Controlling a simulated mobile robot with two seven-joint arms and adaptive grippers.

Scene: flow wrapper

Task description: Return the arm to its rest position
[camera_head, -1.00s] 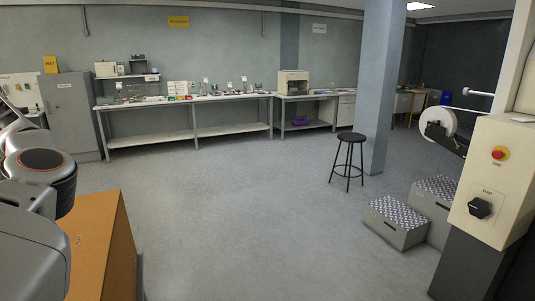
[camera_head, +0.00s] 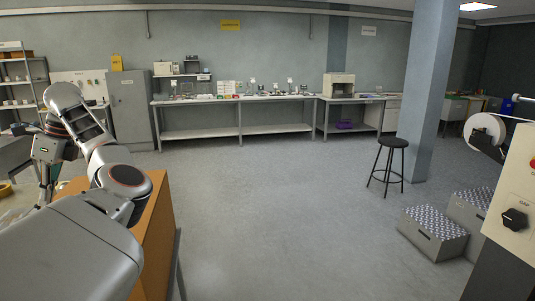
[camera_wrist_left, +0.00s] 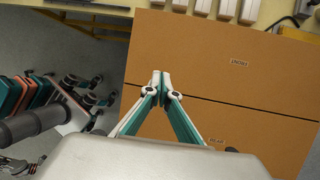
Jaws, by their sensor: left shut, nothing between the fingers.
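My left arm is folded at the left of the head view, with its left gripper (camera_head: 43,198) hanging downward beside the brown cabinet (camera_head: 155,235). The gripper also shows in the left wrist view (camera_wrist_left: 161,76), where its two teal-lined fingers meet at the tips with nothing between them. Below the fingers is a flat brown panel (camera_wrist_left: 225,72) with a dark seam across it and small labels. The fingertips appear apart from the panel. My right gripper is in neither view.
Several pale blocks (camera_wrist_left: 201,6) line the panel's far edge. A black stool (camera_head: 390,160), grey steps (camera_head: 435,232) and a pillar (camera_head: 430,90) stand on the right. A long workbench (camera_head: 235,100) runs along the back wall. The middle floor is clear.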

